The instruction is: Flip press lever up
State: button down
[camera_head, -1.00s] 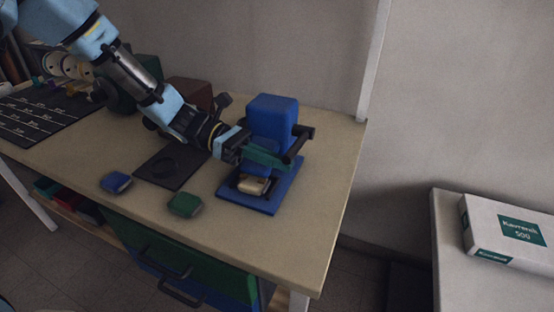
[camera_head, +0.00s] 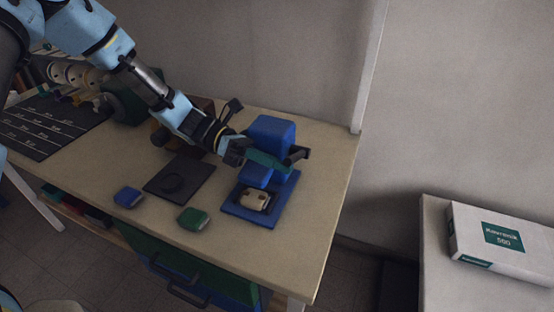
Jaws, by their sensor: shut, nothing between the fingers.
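The blue press (camera_head: 271,134) stands on the bench on its blue base plate (camera_head: 236,209). Its dark lever (camera_head: 299,154) sticks out to the right of the press head. A pale block (camera_head: 255,198) lies on the base, below the small blue ram (camera_head: 256,177), with a visible gap between them. My gripper (camera_head: 265,158) has green fingers and is at the front of the press, reaching toward the lever from the left. Its fingers are shut with nothing between them. I cannot tell whether they touch the lever.
A black mat (camera_head: 180,180) lies left of the press. A blue block (camera_head: 128,197) and a green block (camera_head: 193,219) lie near the bench's front edge. A white box (camera_head: 505,241) sits on a side table at right. The bench's right end is clear.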

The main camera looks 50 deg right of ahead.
jog(key=shift+w+d+r+p, duration=0.15)
jog(key=shift+d+r+p, duration=0.3)
jog(key=shift+r+p, duration=0.3)
jog(key=shift+w+d+r+p, duration=0.15)
jog(key=shift+d+r+p, duration=0.35)
jog(key=shift+r, duration=0.4)
